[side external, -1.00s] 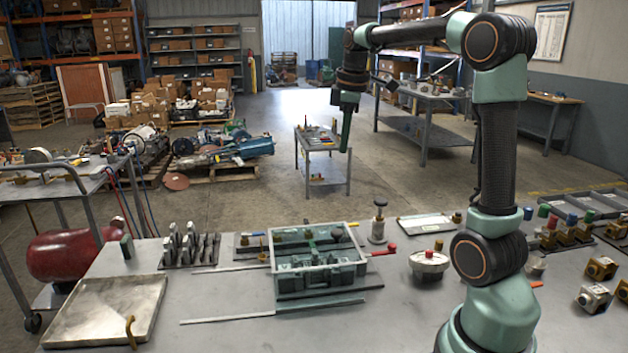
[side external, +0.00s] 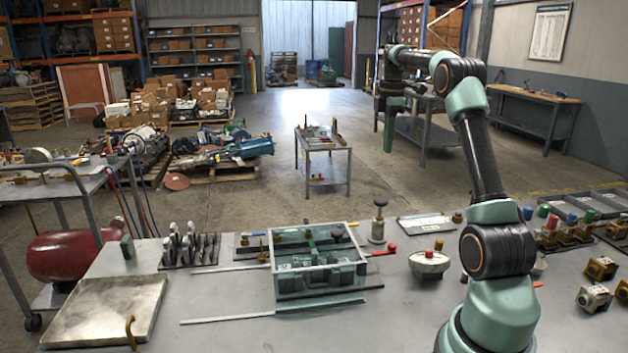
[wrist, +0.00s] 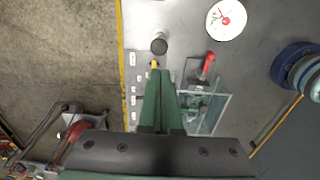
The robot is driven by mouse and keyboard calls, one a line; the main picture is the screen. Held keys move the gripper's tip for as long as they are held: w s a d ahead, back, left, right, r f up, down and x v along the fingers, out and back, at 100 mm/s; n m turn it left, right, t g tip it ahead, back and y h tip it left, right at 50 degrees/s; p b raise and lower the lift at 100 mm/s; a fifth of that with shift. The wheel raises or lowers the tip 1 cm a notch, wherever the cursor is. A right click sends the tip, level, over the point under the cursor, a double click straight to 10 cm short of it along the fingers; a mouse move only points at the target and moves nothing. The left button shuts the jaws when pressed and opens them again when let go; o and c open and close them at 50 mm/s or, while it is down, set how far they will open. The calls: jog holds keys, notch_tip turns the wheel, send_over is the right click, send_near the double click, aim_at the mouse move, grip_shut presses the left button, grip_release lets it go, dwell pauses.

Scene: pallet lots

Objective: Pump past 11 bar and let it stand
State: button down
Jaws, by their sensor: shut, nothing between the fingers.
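My gripper (side external: 388,150) is shut and empty, pointing down, high above the bench's far side in the side view. In the wrist view its green fingers (wrist: 160,75) come together just below a dark round knob. That knob tops a small upright plunger-like post (side external: 379,230), which stands untouched; the knob also shows in the wrist view (wrist: 159,46). A red-handled lever (side external: 382,250) sits beside a clear-walled box (side external: 320,290) holding green parts. A round pale unit with a red centre (side external: 429,264) stands to the right; its white face shows in the wrist view (wrist: 226,19). No pressure reading is legible.
A metal tray (side external: 100,312) lies at the bench's left, with a rack of grey parts (side external: 188,250) behind it. Brass valves with coloured caps (side external: 565,232) crowd the right. Flat bars lie by the box. Bare bench shows in front of it.

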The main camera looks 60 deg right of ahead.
aim_at(382, 200)
jog(key=shift+f, duration=0.1)
notch_tip(382, 200, down, 14)
jog(key=shift+w+r, duration=0.1)
dwell(0.4)
jog(key=shift+f, duration=1.95)
notch_tip(382, 200, up, 15)
jog(key=shift+f, duration=0.2)
